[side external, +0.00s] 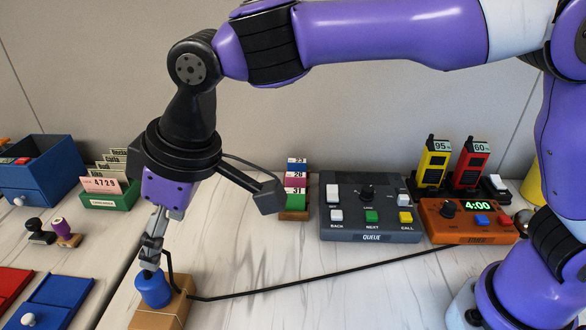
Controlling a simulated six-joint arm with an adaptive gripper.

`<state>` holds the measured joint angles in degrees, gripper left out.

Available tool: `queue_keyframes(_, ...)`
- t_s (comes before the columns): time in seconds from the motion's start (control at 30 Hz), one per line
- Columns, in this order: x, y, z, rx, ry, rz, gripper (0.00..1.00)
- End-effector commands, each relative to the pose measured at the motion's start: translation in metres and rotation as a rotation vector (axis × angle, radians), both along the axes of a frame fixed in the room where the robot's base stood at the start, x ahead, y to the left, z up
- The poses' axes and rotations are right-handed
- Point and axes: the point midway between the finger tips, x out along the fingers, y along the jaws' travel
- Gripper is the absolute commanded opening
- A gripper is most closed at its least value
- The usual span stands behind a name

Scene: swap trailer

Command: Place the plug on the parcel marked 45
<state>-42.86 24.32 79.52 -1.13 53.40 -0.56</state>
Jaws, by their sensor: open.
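A blue cylinder, apparently the plug (153,291), stands roughly upright at the lower left. It appears to rest on a brown cardboard parcel (155,320), though the contact is partly hidden. No number shows on the visible faces of the parcel, so I cannot read a 45. A black cord (310,284) runs from beside the plug across the table to the right. My gripper (150,262) points down right at the plug's top, with its fingers open. The fingers overlap each other in this view, so any touch is unclear.
A grey queue panel (370,237) and an orange timer box (470,238) stand at the right, with yellow (432,165) and red (472,165) radios behind. Stamps (66,233), a blue drawer box (40,178) and a green card tray (110,200) are at left. The front middle is clear except for the cord.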

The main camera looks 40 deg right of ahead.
Motion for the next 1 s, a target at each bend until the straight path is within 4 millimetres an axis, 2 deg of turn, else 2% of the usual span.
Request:
queue_keyframes(0.07,0.003,-0.021,0.011,0.006,-0.007,-0.043,0.75)
queue_keyframes(0.13,0.005,-0.055,0.023,0.012,-0.015,-0.110,0.75)
queue_keyframes(0.23,-0.002,-0.122,0.039,0.021,-0.029,-0.248,0.75)
queue_keyframes(0.3,-0.017,-0.170,0.045,0.026,-0.041,-0.357,0.75)
queue_keyframes(0.4,-0.047,-0.227,0.044,0.033,-0.059,-0.501,0.75)
queue_keyframes(0.5,-0.077,-0.265,0.034,0.037,-0.074,-0.624,0.75)
queue_keyframes(0.6,-0.100,-0.288,0.021,0.037,-0.085,-0.710,0.75)
queue_keyframes(0.7,-0.113,-0.299,0.013,0.037,-0.090,-0.760,0.75)
queue_keyframes(1.0,-0.118,-0.303,0.009,0.036,-0.090,-0.778,0.75)
